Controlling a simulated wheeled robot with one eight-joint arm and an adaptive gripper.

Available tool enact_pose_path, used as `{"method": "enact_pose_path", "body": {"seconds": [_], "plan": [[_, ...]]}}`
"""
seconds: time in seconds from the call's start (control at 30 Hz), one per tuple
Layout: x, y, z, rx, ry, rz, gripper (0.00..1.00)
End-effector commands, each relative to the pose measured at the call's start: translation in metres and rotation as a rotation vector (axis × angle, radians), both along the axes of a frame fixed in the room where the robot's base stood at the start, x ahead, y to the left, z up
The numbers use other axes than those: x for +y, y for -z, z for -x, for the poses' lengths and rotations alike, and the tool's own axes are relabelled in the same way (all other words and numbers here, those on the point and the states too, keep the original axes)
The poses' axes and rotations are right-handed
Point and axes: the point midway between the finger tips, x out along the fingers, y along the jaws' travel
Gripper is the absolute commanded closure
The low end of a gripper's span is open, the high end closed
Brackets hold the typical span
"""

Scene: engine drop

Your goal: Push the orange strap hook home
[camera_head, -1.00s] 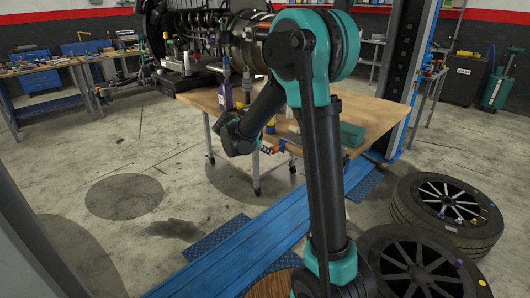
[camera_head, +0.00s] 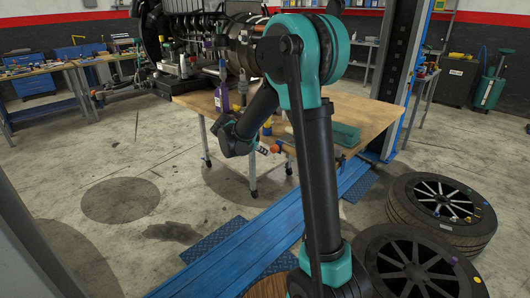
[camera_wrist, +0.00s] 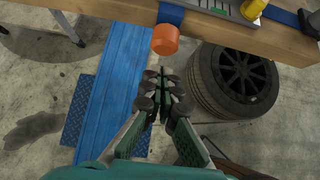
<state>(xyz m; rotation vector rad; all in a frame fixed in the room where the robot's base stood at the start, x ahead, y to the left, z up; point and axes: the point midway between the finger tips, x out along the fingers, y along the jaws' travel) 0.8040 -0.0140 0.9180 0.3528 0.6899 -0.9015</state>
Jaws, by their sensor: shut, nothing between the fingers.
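The orange strap hook (camera_wrist: 165,39) shows in the wrist view as a short orange cylinder at the end of a blue strap (camera_wrist: 171,14), at the wooden workbench edge (camera_wrist: 110,10). My gripper (camera_wrist: 162,72) is shut and empty. In the wrist view its fingertips lie just below the hook, with a gap in the picture. In the head view my gripper (camera_head: 263,150) is small, just left of the hook. The hook's seat cannot be made out.
Tyres (camera_head: 440,207) lie on the floor at right. A blue ramp (camera_head: 240,255) runs below. Open floor lies at left.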

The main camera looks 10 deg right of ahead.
Motion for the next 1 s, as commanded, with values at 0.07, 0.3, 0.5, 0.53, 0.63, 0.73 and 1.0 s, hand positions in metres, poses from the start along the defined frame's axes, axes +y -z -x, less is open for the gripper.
{"method": "enact_pose_path", "body": {"seconds": [0.07, 0.3, 0.5, 0.53, 0.63, 0.73, 1.0], "plan": [[0.007, 0.0, 0.004, 0.0, -0.001, -0.001, 1.0], [0.04, -0.039, 0.028, 0.001, -0.003, -0.002, 1.0], [0.058, -0.059, 0.041, 0.001, -0.001, -0.002, 1.0], [0.06, -0.061, 0.042, 0.001, -0.001, -0.002, 1.0], [0.064, -0.066, 0.045, 0.0, 0.0, -0.002, 1.0], [0.065, -0.068, 0.046, 0.0, 0.001, -0.002, 1.0], [0.065, -0.068, 0.046, 0.0, 0.002, -0.004, 1.0]]}}
